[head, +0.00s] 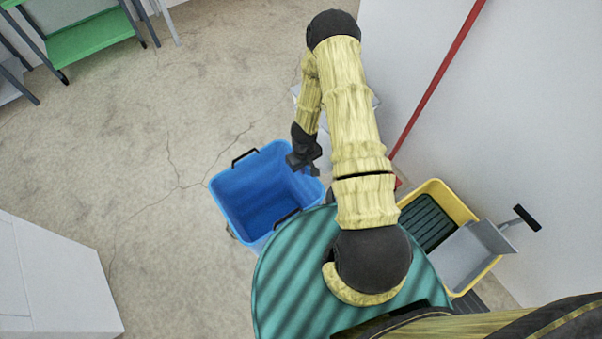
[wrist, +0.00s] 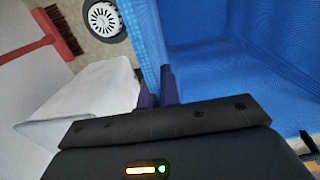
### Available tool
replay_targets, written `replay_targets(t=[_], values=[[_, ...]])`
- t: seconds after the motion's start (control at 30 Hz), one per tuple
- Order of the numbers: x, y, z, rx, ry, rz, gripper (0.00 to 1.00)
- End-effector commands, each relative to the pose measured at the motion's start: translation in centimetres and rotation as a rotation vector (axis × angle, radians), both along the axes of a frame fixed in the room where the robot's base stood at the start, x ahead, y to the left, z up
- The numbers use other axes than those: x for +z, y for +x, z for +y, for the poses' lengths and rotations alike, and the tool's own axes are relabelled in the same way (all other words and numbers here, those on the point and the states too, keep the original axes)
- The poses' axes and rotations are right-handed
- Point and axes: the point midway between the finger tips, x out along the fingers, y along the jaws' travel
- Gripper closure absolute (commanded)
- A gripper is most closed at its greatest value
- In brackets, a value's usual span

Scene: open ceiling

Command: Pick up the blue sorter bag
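The blue sorter bag (head: 228,198) is an open-topped blue bin with dark handles on its rim. It stands upright on the floor left of my arm in the head view. In the wrist view its mesh wall and inside (wrist: 225,45) fill the upper right. My gripper (head: 300,165) is at the bag's right rim in the head view. In the wrist view the two dark fingers of my gripper (wrist: 160,88) are close together, one on each side of the bag's wall, and look shut on it. The fingertips are partly hidden against the wall.
A yellow mop bucket (head: 436,186) with a grey wringer stands at the right by the wall. A white container (wrist: 90,95) is beside the bag. A red pole (head: 437,82) leans at the wall. A green-shelved cart (head: 90,38) is far left. Floor left of the bag is clear.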

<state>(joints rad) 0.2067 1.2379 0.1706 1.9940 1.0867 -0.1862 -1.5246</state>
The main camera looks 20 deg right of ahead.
Motion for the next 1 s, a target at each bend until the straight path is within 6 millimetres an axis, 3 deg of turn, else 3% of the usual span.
replay_targets(t=[0.1,0.3,1.0], values=[[3.0,0.1,0.1,0.006,0.001,-0.002,1.00],[5.7,0.0,0.1,0.003,0.003,0.000,1.00],[6.3,0.0,0.1,0.001,0.004,0.001,1.00]])
